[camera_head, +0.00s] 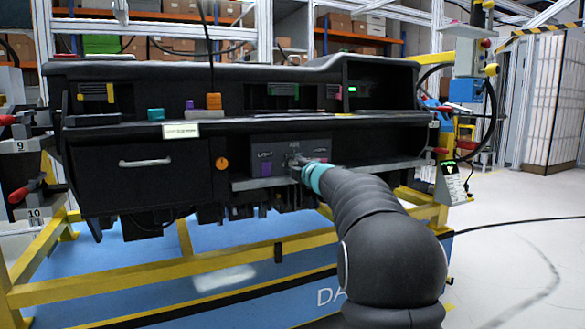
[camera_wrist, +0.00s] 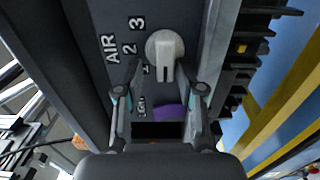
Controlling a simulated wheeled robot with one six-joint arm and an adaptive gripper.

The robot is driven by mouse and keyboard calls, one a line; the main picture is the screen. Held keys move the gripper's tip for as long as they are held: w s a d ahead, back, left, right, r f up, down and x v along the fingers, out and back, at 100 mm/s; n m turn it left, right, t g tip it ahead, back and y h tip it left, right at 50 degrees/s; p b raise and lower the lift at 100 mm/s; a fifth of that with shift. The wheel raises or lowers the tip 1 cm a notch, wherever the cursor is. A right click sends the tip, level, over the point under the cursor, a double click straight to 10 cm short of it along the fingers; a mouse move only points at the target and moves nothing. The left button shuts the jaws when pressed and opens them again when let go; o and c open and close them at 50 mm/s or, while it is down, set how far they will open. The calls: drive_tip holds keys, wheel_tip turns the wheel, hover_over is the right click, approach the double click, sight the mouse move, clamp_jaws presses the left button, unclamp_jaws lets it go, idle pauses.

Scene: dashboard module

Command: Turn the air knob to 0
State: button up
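The air knob (camera_wrist: 165,48) is a pale grey knob on a dark panel in the upper middle of the wrist view. A dark mark shows on its lower end, and "AIR", "3", "2" and part of a "1" are printed left of it. No "0" is readable. My gripper (camera_wrist: 158,72) is open, with one fingertip on each side of the knob's lower end. I cannot tell whether either finger touches it. In the head view my gripper (camera_head: 300,166) is at the dashboard's (camera_head: 135,204) central control panel (camera_head: 318,147) and hides most of the knob.
A purple piece (camera_wrist: 170,112) sits beside a dark slot below the knob in the wrist view. A grey ledge (camera_head: 255,183) runs under the control panel. Yellow rails (camera_head: 130,270) stand in front of the dashboard. Open floor (camera_head: 530,230) lies at the right.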

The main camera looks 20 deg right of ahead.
drive_tip(key=shift+a+f, duration=0.1)
drive_tip(key=shift+f, duration=0.15)
drive_tip(key=s, duration=1.2)
drive_tip(key=shift+d, duration=0.25)
